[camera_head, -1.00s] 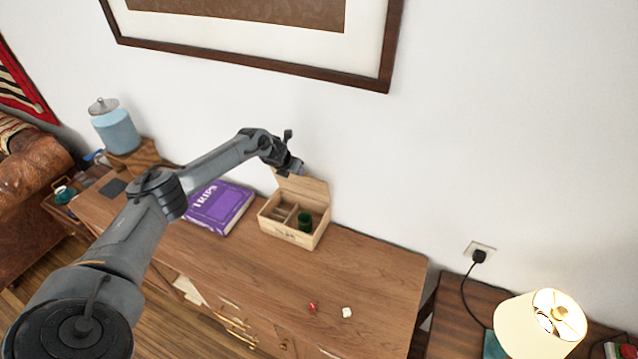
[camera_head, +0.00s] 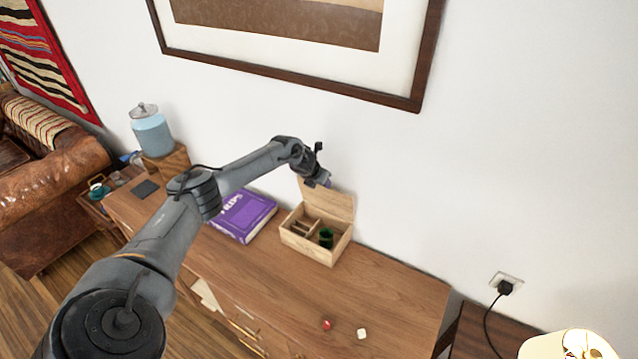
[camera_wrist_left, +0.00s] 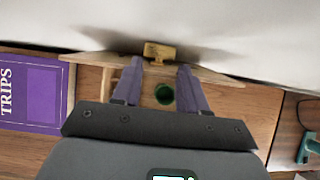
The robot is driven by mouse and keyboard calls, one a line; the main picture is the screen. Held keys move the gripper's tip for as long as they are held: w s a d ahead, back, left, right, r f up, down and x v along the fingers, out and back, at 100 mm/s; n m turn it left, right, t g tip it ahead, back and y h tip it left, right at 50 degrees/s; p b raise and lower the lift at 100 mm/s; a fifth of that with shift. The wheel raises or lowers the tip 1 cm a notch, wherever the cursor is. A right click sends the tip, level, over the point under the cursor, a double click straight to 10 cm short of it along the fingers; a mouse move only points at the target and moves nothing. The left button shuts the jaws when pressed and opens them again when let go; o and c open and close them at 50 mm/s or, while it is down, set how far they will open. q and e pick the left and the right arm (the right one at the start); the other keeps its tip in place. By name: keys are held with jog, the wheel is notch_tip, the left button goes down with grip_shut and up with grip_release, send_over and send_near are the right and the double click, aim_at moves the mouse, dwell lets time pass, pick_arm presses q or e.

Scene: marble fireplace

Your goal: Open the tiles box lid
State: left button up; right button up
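The pale wooden tiles box (camera_head: 310,250) sits on the sideboard near the wall. Its lid (camera_head: 334,204) stands raised at the back, so the inside shows, with dividers and a dark green cup (camera_head: 326,237). My left gripper (camera_head: 325,182) is at the lid's upper edge. Its purple fingers (camera_wrist_left: 160,68) are apart with a gap between them; contact with the lid is unclear. My right gripper is not visible.
A purple book (camera_head: 244,216) lies left of the box. A red die (camera_head: 326,324) and a white die (camera_head: 362,333) lie on the front of the sideboard (camera_head: 390,290). A blue jar (camera_head: 152,132) stands at the left. The wall is close behind the lid.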

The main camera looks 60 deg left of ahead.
pick_arm(q)
jog(key=shift+a+r, duration=0.15)
jog(key=b+v, duration=0.1)
jog(key=v, duration=0.9)
jog(key=shift+s+d+r, duration=0.2)
